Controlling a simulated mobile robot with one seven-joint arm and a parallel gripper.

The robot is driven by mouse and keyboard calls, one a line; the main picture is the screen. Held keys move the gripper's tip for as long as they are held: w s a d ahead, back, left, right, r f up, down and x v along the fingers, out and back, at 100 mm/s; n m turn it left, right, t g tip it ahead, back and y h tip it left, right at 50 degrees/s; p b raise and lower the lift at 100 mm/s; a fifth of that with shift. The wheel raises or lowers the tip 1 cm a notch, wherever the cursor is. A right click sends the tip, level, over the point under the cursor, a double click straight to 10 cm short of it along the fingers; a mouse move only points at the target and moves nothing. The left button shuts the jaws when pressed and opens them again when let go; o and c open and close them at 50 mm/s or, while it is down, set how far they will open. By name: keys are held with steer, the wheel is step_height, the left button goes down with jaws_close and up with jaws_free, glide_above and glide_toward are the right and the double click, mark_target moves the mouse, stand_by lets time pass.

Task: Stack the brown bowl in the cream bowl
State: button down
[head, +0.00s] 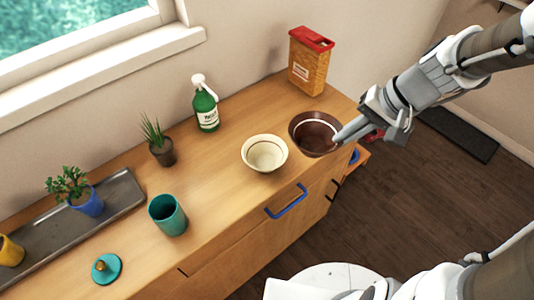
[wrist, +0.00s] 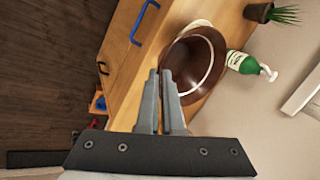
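The brown bowl (head: 314,137) is dark with a pale ring inside. It is upright near the counter's right end; I cannot tell whether its base touches the wood. It also shows in the wrist view (wrist: 200,62). My gripper (head: 338,139) is at its right rim. In the wrist view the fingers (wrist: 160,73) are close together, with the rim between their tips. The cream bowl (head: 265,154) stands upright and empty on the counter, just left of the brown bowl. In the wrist view only a sliver of the cream bowl (wrist: 197,24) shows behind the brown one.
A red-topped box (head: 309,64) stands behind the brown bowl. A green spray bottle (head: 206,106) and a potted plant (head: 160,146) stand at the back. A teal cup (head: 168,215) is left of the cream bowl. A blue drawer handle (head: 287,202) sticks out in front.

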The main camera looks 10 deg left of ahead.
steer(key=shift+s+a, duration=0.3)
steer(key=shift+a, duration=0.05)
steer(key=shift+w+a+f+b, duration=0.3)
steer(key=shift+w+a+f, duration=0.25)
steer(key=shift+a+f, duration=1.25)
steer(key=shift+w+a+f+b, duration=0.35)
steer(key=shift+w+a+f, duration=0.15)
steer(key=shift+a+f, duration=1.3)
steer(key=shift+w+a+f+b, duration=0.3)
steer(key=shift+w+a+f, duration=0.25)
steer(key=shift+a+f, duration=1.25)
steer(key=shift+f+b, duration=0.3)
steer(key=shift+b, duration=0.1)
steer(key=c, duration=1.1)
jaws_free()
steer(key=shift+r, duration=0.1)
steer(key=shift+o, duration=0.2)
